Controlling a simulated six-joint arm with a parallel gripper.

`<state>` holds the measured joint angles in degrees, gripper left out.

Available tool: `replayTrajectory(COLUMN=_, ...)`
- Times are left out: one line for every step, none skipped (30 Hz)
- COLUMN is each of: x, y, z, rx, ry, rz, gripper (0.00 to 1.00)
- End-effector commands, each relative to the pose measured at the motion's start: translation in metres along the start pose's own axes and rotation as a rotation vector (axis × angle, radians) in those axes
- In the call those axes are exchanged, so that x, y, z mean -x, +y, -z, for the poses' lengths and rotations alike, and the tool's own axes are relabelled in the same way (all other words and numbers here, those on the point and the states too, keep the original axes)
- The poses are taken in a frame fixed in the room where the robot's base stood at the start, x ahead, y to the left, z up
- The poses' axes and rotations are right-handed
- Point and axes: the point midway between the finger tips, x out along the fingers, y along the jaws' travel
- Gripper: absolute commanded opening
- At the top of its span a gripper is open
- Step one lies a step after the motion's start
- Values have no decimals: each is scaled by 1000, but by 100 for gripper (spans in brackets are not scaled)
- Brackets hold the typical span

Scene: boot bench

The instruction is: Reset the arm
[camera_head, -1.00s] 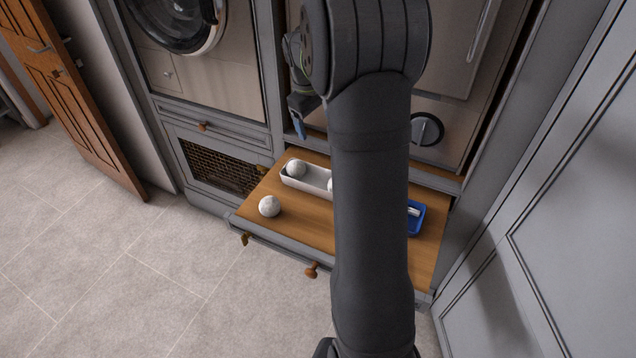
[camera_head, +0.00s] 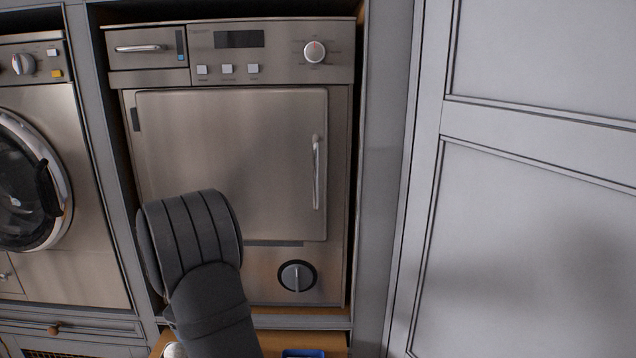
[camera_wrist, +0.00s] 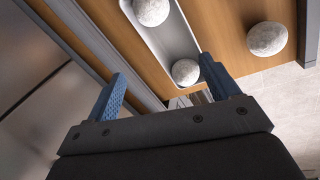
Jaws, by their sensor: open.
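My gripper (camera_wrist: 166,92) is open in the wrist view, with its two blue fingers spread and nothing between them. It points toward the wooden pull-out board (camera_wrist: 221,62), where a white tray (camera_wrist: 178,33) holds two pale speckled balls, one (camera_wrist: 151,10) at the top and one (camera_wrist: 186,72) lower down. A third ball (camera_wrist: 265,38) lies on the bare wood beside the tray. In the head view my arm stands in front of the dryer and the gripper itself is hidden.
A dryer (camera_head: 240,150) stands behind my arm, with a washing machine (camera_head: 60,200) on its left. A grey panelled door (camera_head: 530,180) fills the right side. A blue tray (camera_head: 303,354) shows at the bottom edge on the board.

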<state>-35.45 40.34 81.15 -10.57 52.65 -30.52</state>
Motion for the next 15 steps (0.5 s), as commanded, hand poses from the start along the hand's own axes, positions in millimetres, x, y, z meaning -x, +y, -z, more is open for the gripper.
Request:
replayTrajectory(x=-12, y=0, z=0, rx=0, ry=-3, rz=2, gripper=81)
replayTrajectory(x=-18, y=-1, z=-1, rx=0, ry=-3, rz=2, gripper=81)
replayTrajectory(x=-25, y=-1, z=0, rx=0, ry=-3, rz=2, gripper=81)
replayTrajectory(x=-31, y=-1, z=0, rx=0, ry=-2, rz=2, gripper=81)
replayTrajectory(x=-37, y=-1, z=-1, rx=1, ry=-3, rz=2, gripper=81)
replayTrajectory(x=-44, y=-1, z=0, rx=0, ry=-2, rz=2, gripper=81)
replayTrajectory(x=-49, y=-1, z=0, rx=0, ry=-2, rz=2, gripper=81)
replayTrajectory(x=-54, y=-1, z=0, rx=0, ry=-2, rz=2, gripper=81)
replayTrajectory(x=-60, y=-1, z=0, rx=0, ry=-2, rz=2, gripper=81)
replayTrajectory(x=-64, y=0, z=0, rx=0, ry=-1, rz=1, gripper=81)
replayTrajectory(x=-68, y=-1, z=0, rx=0, ry=-1, rz=2, gripper=81)
replayTrajectory(x=-72, y=-1, z=0, rx=0, ry=-1, rz=2, gripper=81)
replayTrajectory(x=-66, y=1, z=1, rx=0, ry=2, rz=-1, gripper=81)
replayTrajectory(x=-62, y=2, z=1, rx=0, ry=3, rz=-2, gripper=81)
replayTrajectory(x=-59, y=2, z=1, rx=0, ry=3, rz=-2, gripper=81)
